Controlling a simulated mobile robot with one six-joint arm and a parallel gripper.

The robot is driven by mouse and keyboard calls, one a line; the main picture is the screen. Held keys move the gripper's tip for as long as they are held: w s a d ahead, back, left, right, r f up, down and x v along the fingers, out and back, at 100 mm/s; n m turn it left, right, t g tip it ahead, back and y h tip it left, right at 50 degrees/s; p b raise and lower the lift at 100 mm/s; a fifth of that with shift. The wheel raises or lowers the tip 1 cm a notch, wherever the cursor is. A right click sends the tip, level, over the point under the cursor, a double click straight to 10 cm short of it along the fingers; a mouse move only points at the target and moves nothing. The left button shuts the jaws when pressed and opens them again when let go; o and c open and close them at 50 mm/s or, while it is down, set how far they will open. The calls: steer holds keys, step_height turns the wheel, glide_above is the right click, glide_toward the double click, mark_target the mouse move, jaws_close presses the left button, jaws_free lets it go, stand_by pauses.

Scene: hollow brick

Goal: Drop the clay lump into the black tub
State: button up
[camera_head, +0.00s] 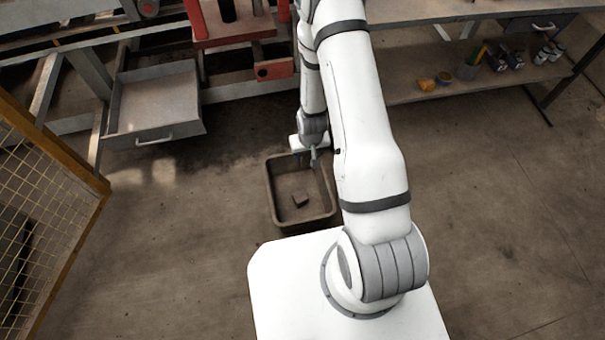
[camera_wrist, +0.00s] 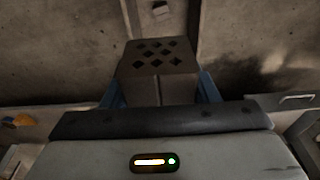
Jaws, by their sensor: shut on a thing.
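My gripper (camera_wrist: 160,92) has blue fingers on both sides of a brown block with diamond-shaped holes (camera_wrist: 158,54), and is shut on it. The block looks like a hollow brick. In the head view the gripper end (camera_head: 314,157) is by the far right part of the dark tub (camera_head: 304,222), with the held block not clearly visible. I cannot tell for sure whether this is the clay lump. My arm hides part of the tub's right side.
An open grey drawer (camera_head: 155,104) juts out at the left. A red-framed stand (camera_head: 235,28) is behind the tub. A shelf (camera_head: 440,88) with small items stands at the back right. A yellow mesh fence (camera_head: 50,200) is on the left. The right floor is clear.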

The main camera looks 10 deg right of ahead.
steer(key=w+f+m+b, duration=0.1)
steer(key=w+f+b, duration=0.2)
steer(key=f+b, duration=0.6)
steer(key=w+f+m+b, duration=0.1)
steer(key=w+f+b, duration=0.3)
steer(key=f+b, duration=0.5)
steer(key=w+f+m+b, duration=0.2)
steer(key=f+b, duration=0.8)
steer(key=f, duration=1.3)
steer(key=shift+w+f+h, duration=0.15)
steer(key=shift+w+h, duration=0.15)
steer(key=shift+w, duration=0.75)
steer(key=shift+d, duration=0.1)
steer(key=o, duration=1.1)
steer(key=shift+o, duration=0.2)
step_height(320, 180, up, 8)
steer(key=s+p, duration=0.1)
steer(key=p, duration=0.1)
steer(key=shift+a, duration=0.2)
steer(key=shift+f, duration=0.15)
